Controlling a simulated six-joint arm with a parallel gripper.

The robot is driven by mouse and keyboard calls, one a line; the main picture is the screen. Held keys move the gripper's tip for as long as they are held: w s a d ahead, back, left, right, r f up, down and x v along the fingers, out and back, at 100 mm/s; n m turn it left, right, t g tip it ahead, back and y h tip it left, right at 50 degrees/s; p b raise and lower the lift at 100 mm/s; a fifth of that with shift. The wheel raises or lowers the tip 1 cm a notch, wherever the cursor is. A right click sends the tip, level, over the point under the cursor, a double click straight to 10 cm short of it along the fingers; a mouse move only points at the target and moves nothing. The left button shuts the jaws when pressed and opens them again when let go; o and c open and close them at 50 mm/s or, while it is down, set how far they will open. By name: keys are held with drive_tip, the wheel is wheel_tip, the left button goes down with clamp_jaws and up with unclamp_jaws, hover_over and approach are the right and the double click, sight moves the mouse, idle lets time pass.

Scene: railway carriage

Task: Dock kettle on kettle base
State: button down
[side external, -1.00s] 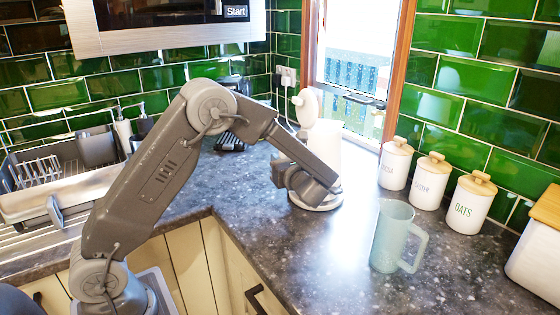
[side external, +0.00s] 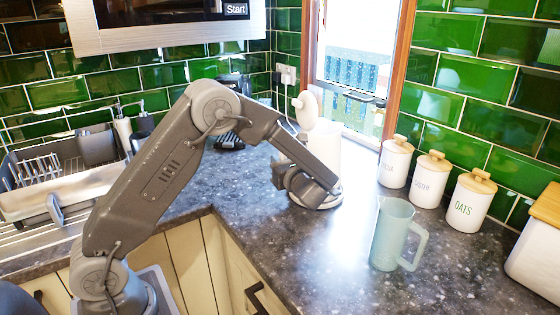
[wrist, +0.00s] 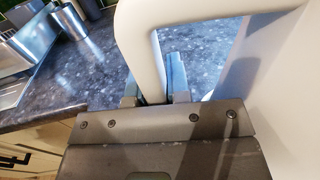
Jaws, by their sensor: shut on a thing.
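The white kettle (side external: 326,150) stands upright near the window in the side external view, partly hidden by my arm. The kettle's body (wrist: 285,85) fills the right of the wrist view. In the side external view, the gripper's fingers are hidden behind the wrist.
A translucent jug (side external: 393,235) stands on the counter to the right of the kettle. White canisters with wooden lids (side external: 470,205) line the tiled wall. A dish rack (side external: 60,170) is at the left. The counter between kettle and jug is clear.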

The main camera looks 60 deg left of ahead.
drive_tip(key=c, duration=1.4)
unclamp_jaws()
drive_tip(key=shift+s+d+f, duration=0.1)
drive_tip(key=shift+s+d, duration=0.2)
drive_tip(key=shift+d, duration=1.5)
drive_tip(key=shift+s+d, duration=0.35)
drive_tip(key=shift+d, duration=1.5)
drive_tip(key=shift+s+d+f, duration=0.1)
drive_tip(key=shift+s+d, duration=0.2)
drive_tip(key=shift+d, duration=1.5)
drive_tip(key=shift+r, duration=0.1)
drive_tip(key=s+r+n+g+h, duration=0.3)
drive_tip(key=s+r+n+h, duration=0.2)
drive_tip(key=s+n+h, duration=0.7)
drive_tip(key=s+d+r+n+t+h, duration=0.1)
drive_tip(key=s+d+n+h, duration=0.1)
drive_tip(key=s, duration=0.2)
drive_tip(key=s+d+r+n+t+h, duration=0.1)
drive_tip(key=s+d+n+t+h, duration=0.1)
drive_tip(key=s+d+n, duration=0.1)
drive_tip(key=s+d+r+n+t+h, duration=0.1)
drive_tip(key=s+d+n+t, duration=0.1)
drive_tip(key=s, duration=0.3)
drive_tip(key=shift+d+r+n+h, duration=0.4)
drive_tip(key=shift+d+n, duration=0.1)
